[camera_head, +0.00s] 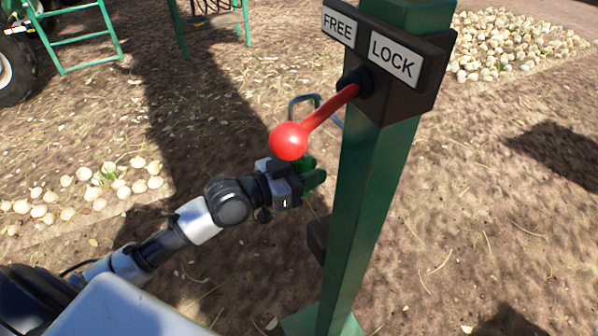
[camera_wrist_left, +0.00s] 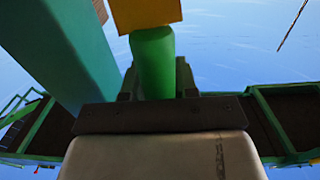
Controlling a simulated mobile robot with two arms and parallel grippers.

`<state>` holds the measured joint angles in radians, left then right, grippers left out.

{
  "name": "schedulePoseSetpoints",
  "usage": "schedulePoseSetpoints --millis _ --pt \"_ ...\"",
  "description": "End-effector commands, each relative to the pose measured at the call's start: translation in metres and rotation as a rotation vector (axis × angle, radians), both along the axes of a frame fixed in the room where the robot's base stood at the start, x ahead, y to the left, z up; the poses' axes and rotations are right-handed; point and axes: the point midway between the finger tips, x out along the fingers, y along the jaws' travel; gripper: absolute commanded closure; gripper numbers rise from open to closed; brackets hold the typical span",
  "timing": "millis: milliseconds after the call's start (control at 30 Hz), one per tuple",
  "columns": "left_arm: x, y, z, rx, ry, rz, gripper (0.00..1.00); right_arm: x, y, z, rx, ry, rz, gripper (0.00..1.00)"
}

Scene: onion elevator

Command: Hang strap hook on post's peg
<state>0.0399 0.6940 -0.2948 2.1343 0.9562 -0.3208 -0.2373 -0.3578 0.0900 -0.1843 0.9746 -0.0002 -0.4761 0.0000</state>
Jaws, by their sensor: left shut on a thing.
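The green post (camera_head: 368,190) stands upright right of centre in the head view; it is also at the left of the left wrist view (camera_wrist_left: 60,45). My left gripper (camera_head: 305,182) is just left of the post, below the red lever ball, and is shut on a green grip. This green grip (camera_wrist_left: 154,65) stands up from the jaws in the left wrist view, with a yellow-orange block (camera_wrist_left: 147,12) above it. A grey metal hook loop (camera_head: 303,100) shows behind the red lever, above the gripper; its link to the grip is hidden. I cannot make out the peg.
A dark box with FREE and LOCK plates (camera_head: 392,58) tops the post. Its red lever (camera_head: 290,140) sticks out left, over my gripper. A dark block (camera_head: 318,240) sits low on the post. Onions lie on the ground (camera_head: 510,45).

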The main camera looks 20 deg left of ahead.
Motion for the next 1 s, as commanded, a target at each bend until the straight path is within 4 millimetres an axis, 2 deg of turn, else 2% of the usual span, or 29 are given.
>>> schedulePoseSetpoints --millis 767,1000 --pt "0.046 -0.036 -0.002 0.002 -0.001 0.001 1.0 -0.007 0.001 -0.007 0.003 0.005 0.001 0.57" --pt "0.046 -0.036 -0.01 0.0 -0.001 0.0 1.0 0.011 0.002 0.004 0.002 -0.007 -0.001 0.57"
